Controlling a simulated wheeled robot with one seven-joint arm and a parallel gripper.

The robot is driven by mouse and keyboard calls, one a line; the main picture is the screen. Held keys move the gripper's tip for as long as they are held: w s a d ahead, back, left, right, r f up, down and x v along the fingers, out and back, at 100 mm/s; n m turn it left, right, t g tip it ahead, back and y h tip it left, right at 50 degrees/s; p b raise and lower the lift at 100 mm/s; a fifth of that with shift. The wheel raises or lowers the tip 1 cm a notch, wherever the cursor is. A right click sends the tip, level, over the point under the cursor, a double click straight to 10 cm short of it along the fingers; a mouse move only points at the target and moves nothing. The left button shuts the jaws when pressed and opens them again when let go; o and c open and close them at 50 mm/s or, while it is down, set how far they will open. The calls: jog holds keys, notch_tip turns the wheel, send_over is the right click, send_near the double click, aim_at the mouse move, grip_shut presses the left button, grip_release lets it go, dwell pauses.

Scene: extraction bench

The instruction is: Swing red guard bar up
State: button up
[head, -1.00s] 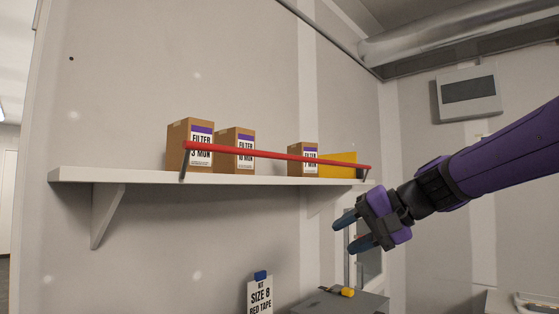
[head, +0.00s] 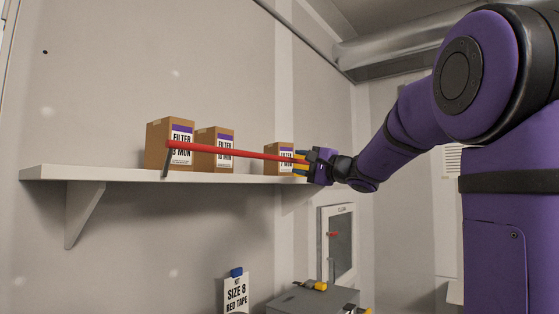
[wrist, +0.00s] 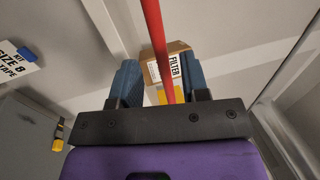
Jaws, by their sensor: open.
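The red guard bar (head: 225,151) runs level across the front of the white shelf (head: 110,174), in front of the filter boxes. A dark bracket (head: 165,162) carries its left end. My gripper (head: 301,164) is at the bar's right end, which it hides in the head view. In the wrist view the red bar (wrist: 158,42) passes between the two blue fingers of my open gripper (wrist: 163,82). The fingers stand on either side of it, with a gap visible on the left. I cannot tell whether the right finger touches it.
Several brown filter boxes (head: 214,150) stand on the shelf behind the bar. A yellow item (wrist: 171,95) shows between the fingers. Below are a grey box (head: 300,300), a yellow-handled tool (head: 317,286) and a "SIZE 8 RED TAPE" tag (head: 236,294). The wall above the shelf is clear.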

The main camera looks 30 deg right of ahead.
aim_at(290, 160)
jog(key=x, duration=0.7)
grip_shut()
